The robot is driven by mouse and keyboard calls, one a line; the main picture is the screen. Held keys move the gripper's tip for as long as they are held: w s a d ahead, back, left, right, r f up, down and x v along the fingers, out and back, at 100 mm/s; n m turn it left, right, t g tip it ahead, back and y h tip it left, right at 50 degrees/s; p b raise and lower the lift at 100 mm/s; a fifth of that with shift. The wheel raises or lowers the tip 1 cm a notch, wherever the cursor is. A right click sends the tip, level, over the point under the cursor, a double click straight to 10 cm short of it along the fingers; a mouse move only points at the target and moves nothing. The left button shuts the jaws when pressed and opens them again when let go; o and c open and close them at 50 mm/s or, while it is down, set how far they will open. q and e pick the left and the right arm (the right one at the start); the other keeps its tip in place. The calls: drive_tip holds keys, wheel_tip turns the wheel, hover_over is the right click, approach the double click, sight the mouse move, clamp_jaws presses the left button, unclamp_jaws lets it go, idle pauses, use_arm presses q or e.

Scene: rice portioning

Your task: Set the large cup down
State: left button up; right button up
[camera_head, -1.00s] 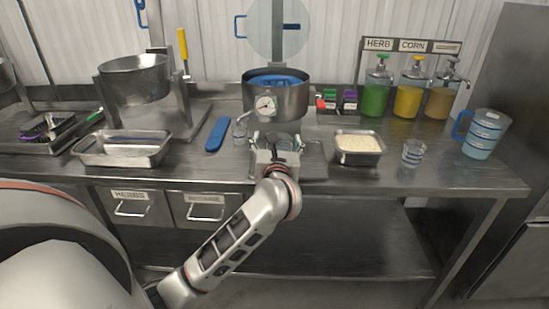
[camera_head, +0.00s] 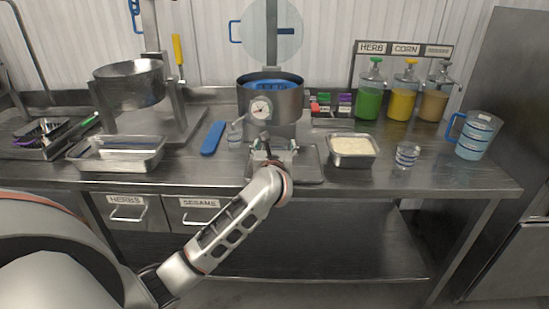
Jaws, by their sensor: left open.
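My left gripper (camera_head: 271,146) is in front of the steel pot (camera_head: 285,101) with the dial, low over the counter. It is open, and I see nothing held between its fingers. A clear cup (camera_head: 235,133) is at the left of the gripper, by the pot; the gripper and cup look apart. Another clear cup with dark bands (camera_head: 407,157) stands upright on the counter at the right. A blue-handled clear jug (camera_head: 474,136) with bluish contents stands at the far right. I cannot tell for sure which is the large cup. My right gripper is not in view.
A steel pan of rice (camera_head: 353,161) sits right of my gripper. An empty-looking steel tray (camera_head: 87,161) and a blue flat tool (camera_head: 213,138) lie to the left. Green, yellow and brown dispensers (camera_head: 403,105) stand behind. The front right counter is clear.

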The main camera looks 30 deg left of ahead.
use_arm(q)
drive_tip(key=c, duration=1.3)
drive_tip(key=shift+c, duration=0.6)
drive_tip(key=shift+r, duration=0.15)
